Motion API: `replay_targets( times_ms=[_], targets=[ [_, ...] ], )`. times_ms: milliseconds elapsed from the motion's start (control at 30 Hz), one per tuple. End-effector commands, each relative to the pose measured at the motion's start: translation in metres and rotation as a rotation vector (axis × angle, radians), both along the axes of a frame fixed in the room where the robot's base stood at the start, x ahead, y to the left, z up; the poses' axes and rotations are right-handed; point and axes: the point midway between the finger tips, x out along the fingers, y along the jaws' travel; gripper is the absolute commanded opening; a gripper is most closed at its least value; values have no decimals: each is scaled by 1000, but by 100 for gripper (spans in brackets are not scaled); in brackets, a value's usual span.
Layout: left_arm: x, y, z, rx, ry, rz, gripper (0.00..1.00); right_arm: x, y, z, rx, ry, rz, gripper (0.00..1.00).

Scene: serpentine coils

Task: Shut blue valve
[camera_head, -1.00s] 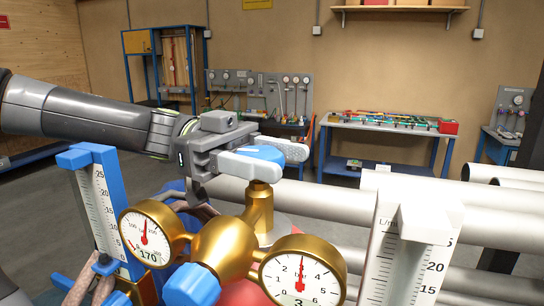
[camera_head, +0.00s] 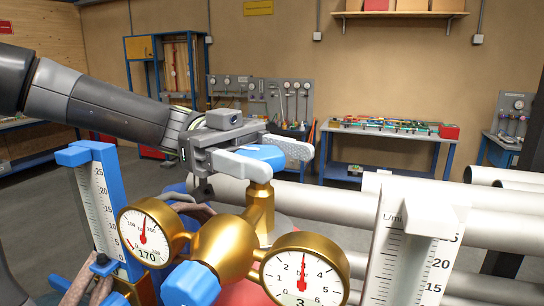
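The blue valve (camera_head: 264,153) is a blue handle on top of an upright gold stem (camera_head: 260,205). My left gripper (camera_head: 268,156) reaches it from the left in the head view. Its two grey fingers lie on either side of the blue handle and appear closed on it. The fingers hide part of the handle, so its exact angle is unclear. My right gripper is not in view.
A gold regulator body (camera_head: 224,246) with a blue front knob (camera_head: 191,285) carries a left gauge (camera_head: 144,238) and a right gauge (camera_head: 302,272). Flow meters stand at left (camera_head: 100,210) and right (camera_head: 414,245). Grey pipes (camera_head: 330,205) run behind.

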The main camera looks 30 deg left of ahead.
Motion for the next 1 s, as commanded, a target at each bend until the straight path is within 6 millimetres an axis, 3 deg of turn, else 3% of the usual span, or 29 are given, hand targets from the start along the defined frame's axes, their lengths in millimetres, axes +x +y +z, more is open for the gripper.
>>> replay_targets(
  times_ms=[100,367,533,1000],
  targets=[
    [0,0,0,0,0,0,74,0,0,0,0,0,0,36],
    [0,1,0,0,0,1,74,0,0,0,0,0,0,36],
    [1,11,-1,-3,-4,1,74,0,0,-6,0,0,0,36],
    [10,95,-3,-2,-3,3,74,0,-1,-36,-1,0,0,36]
  ],
)
